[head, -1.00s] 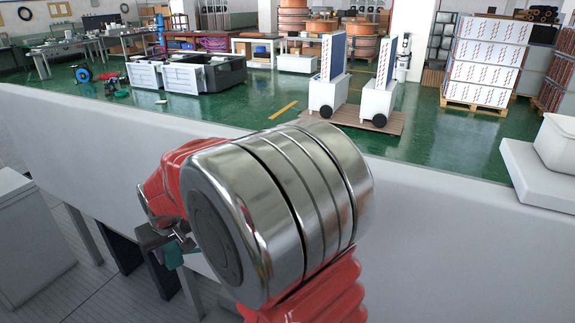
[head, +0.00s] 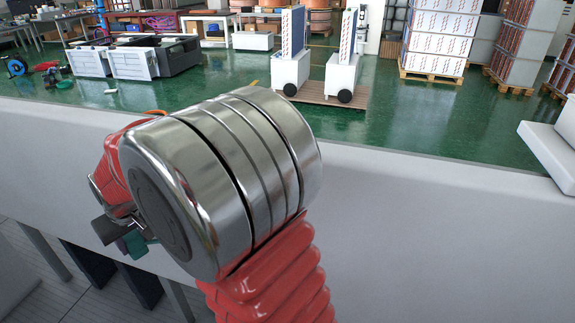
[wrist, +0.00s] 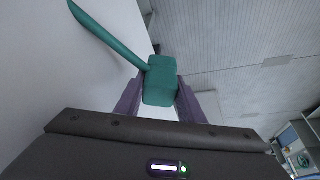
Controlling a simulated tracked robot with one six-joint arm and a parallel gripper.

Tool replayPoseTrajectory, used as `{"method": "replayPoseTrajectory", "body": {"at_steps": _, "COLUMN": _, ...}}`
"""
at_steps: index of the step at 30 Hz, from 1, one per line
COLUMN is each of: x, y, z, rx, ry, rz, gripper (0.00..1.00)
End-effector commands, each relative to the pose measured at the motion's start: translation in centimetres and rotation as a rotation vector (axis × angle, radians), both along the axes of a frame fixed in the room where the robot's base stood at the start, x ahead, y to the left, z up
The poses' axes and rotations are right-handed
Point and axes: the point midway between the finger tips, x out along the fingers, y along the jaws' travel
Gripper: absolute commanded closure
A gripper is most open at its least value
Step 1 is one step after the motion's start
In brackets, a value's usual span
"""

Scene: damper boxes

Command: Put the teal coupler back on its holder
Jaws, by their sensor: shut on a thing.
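The teal coupler (wrist: 160,84) is between the two purple fingers of my gripper (wrist: 158,98) in the wrist view. The fingers press on it from both sides. A long teal stem or hose (wrist: 108,36) runs from it toward the upper left. In the head view, a small teal part (head: 136,242) shows at the end of my gripper (head: 116,234), left of and below my arm's big metal joint. Much of the gripper there is small and partly hidden by my arm. I cannot make out the holder in either view.
A long white wall or ledge (head: 420,195) runs across behind my arm. Beyond it is a green floor with white carts (head: 343,78), pallets of stacked boxes (head: 435,40) and workbenches. A white block (head: 550,150) stands at the right edge.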

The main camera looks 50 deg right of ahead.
Motion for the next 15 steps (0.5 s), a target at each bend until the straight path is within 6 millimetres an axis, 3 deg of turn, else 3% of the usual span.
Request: {"method": "replayPoseTrajectory", "body": {"at_steps": 15, "x": 0.72, "y": 0.91, "z": 0.98, "rx": 0.006, "ry": -0.017, "rz": 0.018, "gripper": 0.92}}
